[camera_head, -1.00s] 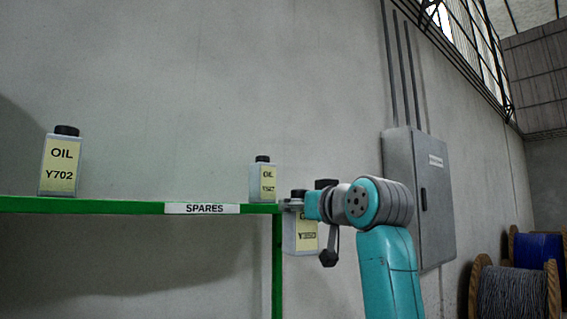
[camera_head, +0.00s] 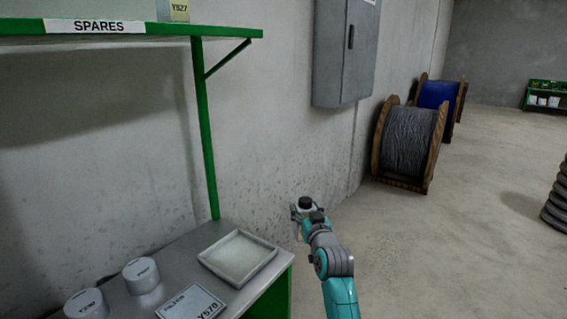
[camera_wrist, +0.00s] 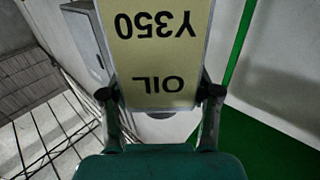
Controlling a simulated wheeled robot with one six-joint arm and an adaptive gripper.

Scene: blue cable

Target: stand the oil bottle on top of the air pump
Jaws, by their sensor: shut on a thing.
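My gripper (camera_head: 305,212) is shut on an oil bottle with a dark cap (camera_head: 306,202), held in the air to the right of the bench. In the wrist view the bottle's yellow label (camera_wrist: 160,50) reads OIL Y350, upside down in the picture, and the gripper's two fingers (camera_wrist: 160,95) press on its sides. In the head view my gripper hides most of the bottle. I cannot pick out the air pump for certain in these views.
A grey bench (camera_head: 180,250) holds a shallow empty tray (camera_head: 238,257), two round capped items (camera_head: 143,276) and a plate marked Y570 (camera_head: 191,303). A green spares shelf (camera_head: 200,33) with a bottle marked Y827 (camera_head: 180,10) is above. Cable reels (camera_head: 406,145) stand behind on open floor.

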